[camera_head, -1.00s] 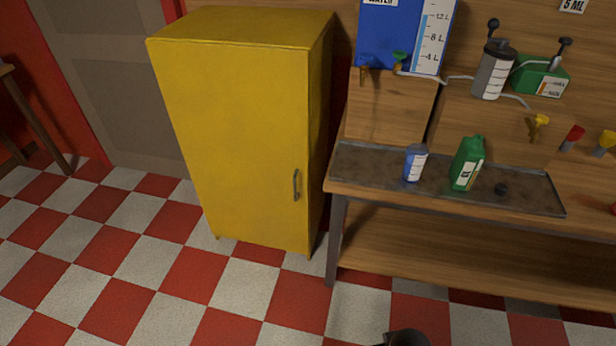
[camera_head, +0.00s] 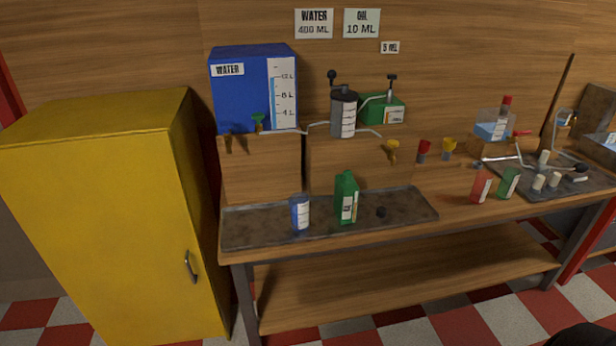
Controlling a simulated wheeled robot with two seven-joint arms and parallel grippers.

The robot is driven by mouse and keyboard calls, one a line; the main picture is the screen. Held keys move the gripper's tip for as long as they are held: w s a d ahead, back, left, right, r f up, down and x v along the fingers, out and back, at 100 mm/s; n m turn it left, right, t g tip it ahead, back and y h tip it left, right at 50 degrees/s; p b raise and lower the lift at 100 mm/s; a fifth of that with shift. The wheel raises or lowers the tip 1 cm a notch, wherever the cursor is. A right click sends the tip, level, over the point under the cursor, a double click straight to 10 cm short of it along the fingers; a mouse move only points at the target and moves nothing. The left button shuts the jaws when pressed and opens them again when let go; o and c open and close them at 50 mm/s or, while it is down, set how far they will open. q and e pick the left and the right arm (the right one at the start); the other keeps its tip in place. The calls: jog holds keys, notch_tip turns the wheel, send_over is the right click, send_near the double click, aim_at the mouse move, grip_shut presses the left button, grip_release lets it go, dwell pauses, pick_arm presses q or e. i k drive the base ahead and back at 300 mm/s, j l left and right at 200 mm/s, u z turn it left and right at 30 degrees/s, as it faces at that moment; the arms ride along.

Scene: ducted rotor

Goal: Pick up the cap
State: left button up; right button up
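A small dark cap (camera_head: 381,212) lies on the grey metal tray (camera_head: 412,208) on the workbench, just right of the green bottle (camera_head: 346,200). A blue-and-white container (camera_head: 300,213) stands on the same tray, left of the green bottle. I cannot make out the cap's details at this size. Neither of my grippers can be made out in the view. A dark rounded shape at the bottom right edge is probably part of me.
A yellow cabinet (camera_head: 100,220) stands left of the workbench (camera_head: 420,270). A blue water tank (camera_head: 240,95) and a grey cylinder (camera_head: 343,115) are behind the tray. Red (camera_head: 481,185) and green (camera_head: 508,184) containers stand farther right. The lower shelf is clear.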

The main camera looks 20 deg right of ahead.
aim_at(381, 212)
jog(key=z, duration=1.3)
jog(key=u, duration=0.4)
jog(key=l+u, duration=1.2)
jog(key=u, duration=0.15)
jog(key=k+l+u, duration=0.15)
jog(key=l+u, duration=0.3)
jog(key=j, duration=0.1)
